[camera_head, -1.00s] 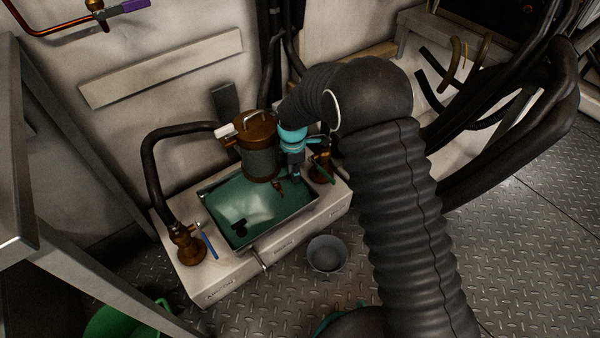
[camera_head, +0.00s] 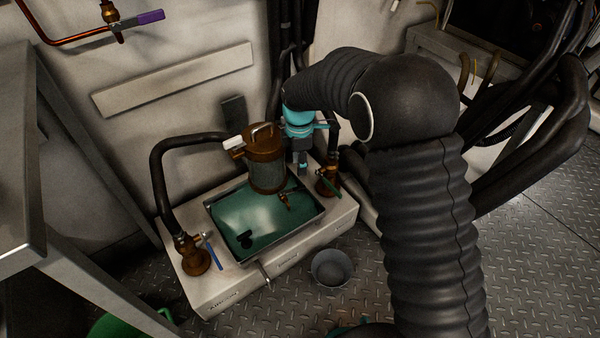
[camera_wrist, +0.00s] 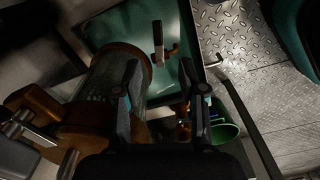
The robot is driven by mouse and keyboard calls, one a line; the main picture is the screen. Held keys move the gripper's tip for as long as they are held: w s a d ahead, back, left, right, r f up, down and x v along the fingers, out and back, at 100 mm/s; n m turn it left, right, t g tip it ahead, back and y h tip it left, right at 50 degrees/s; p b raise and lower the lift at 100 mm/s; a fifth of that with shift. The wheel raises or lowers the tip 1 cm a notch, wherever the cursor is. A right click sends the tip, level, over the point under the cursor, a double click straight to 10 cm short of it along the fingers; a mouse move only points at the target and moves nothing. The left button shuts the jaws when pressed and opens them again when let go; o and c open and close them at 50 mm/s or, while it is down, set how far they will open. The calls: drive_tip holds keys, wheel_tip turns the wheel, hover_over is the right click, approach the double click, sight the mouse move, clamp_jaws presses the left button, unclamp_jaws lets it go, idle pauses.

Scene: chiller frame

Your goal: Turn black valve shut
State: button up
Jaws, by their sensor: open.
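In the wrist view, a slim dark lever (camera_wrist: 158,38) stands beside a small brass fitting (camera_wrist: 172,51), over the green tray. I take this lever for the black valve's handle. In the head view, the brass fitting (camera_head: 285,200) sits low at the right of the brown strainer (camera_head: 267,170), but the lever's colour is too small to tell. My gripper (camera_wrist: 160,92) is open and empty, its two dark fingers apart, with the lever showing beyond the gap. In the head view my gripper (camera_head: 302,165) hangs just right of the strainer, its fingertips partly hard to make out.
The tray (camera_head: 312,222) rests on a white base (camera_head: 228,290). A brass valve with a blue lever (camera_head: 213,252) stands left, and one with a green lever (camera_head: 331,188) stands right. A grey bucket (camera_head: 332,268) is on the floor. Black hoses (camera_head: 158,185) run close by.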

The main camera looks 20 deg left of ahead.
drive_tip(key=shift+r, duration=0.95)
